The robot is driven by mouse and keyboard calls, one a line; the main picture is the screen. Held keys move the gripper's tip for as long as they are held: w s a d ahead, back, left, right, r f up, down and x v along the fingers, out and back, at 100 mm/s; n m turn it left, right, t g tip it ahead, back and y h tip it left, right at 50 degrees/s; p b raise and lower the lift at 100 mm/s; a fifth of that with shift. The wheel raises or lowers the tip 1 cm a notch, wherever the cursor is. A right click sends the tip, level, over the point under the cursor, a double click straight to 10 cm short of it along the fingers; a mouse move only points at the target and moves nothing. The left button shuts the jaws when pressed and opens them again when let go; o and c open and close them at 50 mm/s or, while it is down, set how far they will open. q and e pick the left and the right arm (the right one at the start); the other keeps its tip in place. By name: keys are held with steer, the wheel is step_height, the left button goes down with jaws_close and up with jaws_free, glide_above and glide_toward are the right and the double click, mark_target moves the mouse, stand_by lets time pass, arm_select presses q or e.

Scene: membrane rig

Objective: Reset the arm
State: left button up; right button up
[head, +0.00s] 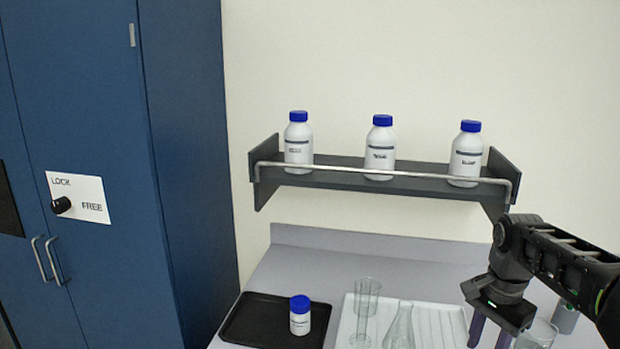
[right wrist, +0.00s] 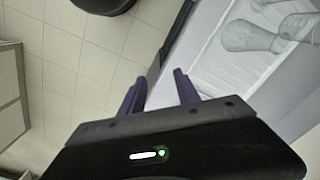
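My right arm comes in from the right in the head view. Its gripper (head: 489,335) points down over the right part of the bench, near the white tray's right end. In the right wrist view the two purple fingers of this gripper (right wrist: 160,92) stand apart with nothing between them. The fingertips are partly cut off by the lower edge of the head view. My left gripper does not show in either view.
A shelf (head: 335,180) with a rail holds three white bottles (head: 380,150) with blue caps. Below, a black tray (head: 250,322) holds a small bottle (head: 300,318). A white tray (head: 440,322) holds glassware (head: 366,300). A beaker (head: 540,336) stands at right. A blue cabinet (head: 100,130) stands left.

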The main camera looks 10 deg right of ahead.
steer(key=a+f+n+y, duration=0.1)
steer(key=a+f+n, duration=0.1)
steer(key=a+f, duration=0.6)
steer(key=a+f+n+y+b, duration=0.1)
steer(key=a+f+n, duration=0.25)
steer(key=f, duration=0.75)
steer(key=a+f+n+y, duration=0.1)
steer(key=a+f+n, duration=0.1)
steer(key=a+f, duration=0.6)
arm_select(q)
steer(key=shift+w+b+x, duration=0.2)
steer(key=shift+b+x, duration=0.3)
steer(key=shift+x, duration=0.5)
arm_select(e)
steer(key=s+a+f+n, duration=0.1)
steer(key=s+a+f, duration=0.2)
steer(key=s+f, duration=0.2)
steer(key=s+a+f+n, duration=0.2)
steer(key=s+a+f, duration=0.2)
steer(key=s, duration=0.4)
steer(key=s+a+f+n+y, duration=0.1)
steer(key=s+a+f, duration=0.2)
steer(key=s+f, duration=0.4)
steer(key=shift+s+a, duration=0.2)
steer(key=shift+s, duration=0.1)
